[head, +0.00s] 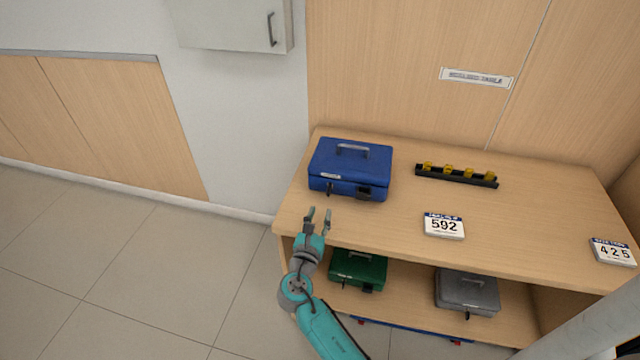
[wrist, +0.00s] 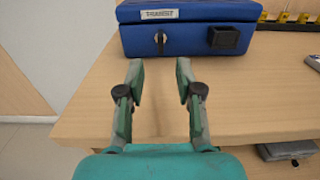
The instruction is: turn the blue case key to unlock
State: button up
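The blue case (head: 350,168) sits shut on the left end of the wooden counter, its silver handle folded on the lid. Its front also shows in the wrist view (wrist: 190,38), with a white label reading "TRANSIT". The key (wrist: 160,40) stands in the lock on the left of the front face; it also shows as a small dark shape in the head view (head: 330,188). A dark latch block (wrist: 223,37) is to its right. My gripper (head: 319,213) is open and empty in front of the case, apart from the key. The wrist view shows its spread fingers (wrist: 158,78) below the key.
A black rack with yellow pieces (head: 456,175) stands right of the case. Number cards 592 (head: 444,226) and 425 (head: 613,252) lie on the counter (head: 530,225). A green case (head: 358,268) and a grey case (head: 467,292) are on the shelf below. A wall cabinet (head: 230,22) hangs upper left.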

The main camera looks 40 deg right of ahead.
aim_at(328, 190)
jog(key=x, duration=1)
jog(key=shift+w+d, duration=0.15)
jog(key=shift+d, duration=0.05)
grip_shut()
